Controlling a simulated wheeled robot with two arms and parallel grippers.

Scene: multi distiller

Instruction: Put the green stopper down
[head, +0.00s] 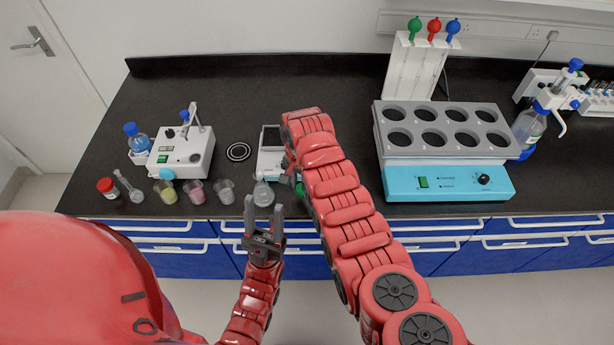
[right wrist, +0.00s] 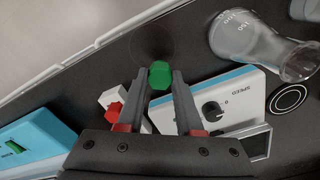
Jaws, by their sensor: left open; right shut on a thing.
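The green stopper (right wrist: 160,75) is between the fingertips of my right gripper (right wrist: 160,88), which is shut on it. In the right wrist view the dark counter lies beyond it; I cannot tell whether the stopper touches the counter. In the head view a bit of green (head: 299,188) shows beside my right arm near the counter's front edge, and my right gripper is mostly hidden by that arm. My left gripper (head: 263,212) is open and empty, in front of the counter's edge below a clear flask (head: 263,194).
A white stirrer (head: 270,160) with a speed knob (right wrist: 212,111) stands close to my right gripper. A water bath (head: 447,182) is to the right, a rack with coloured tops (head: 412,70) behind. Several small beakers (head: 194,190) line the front left. The counter's back left is clear.

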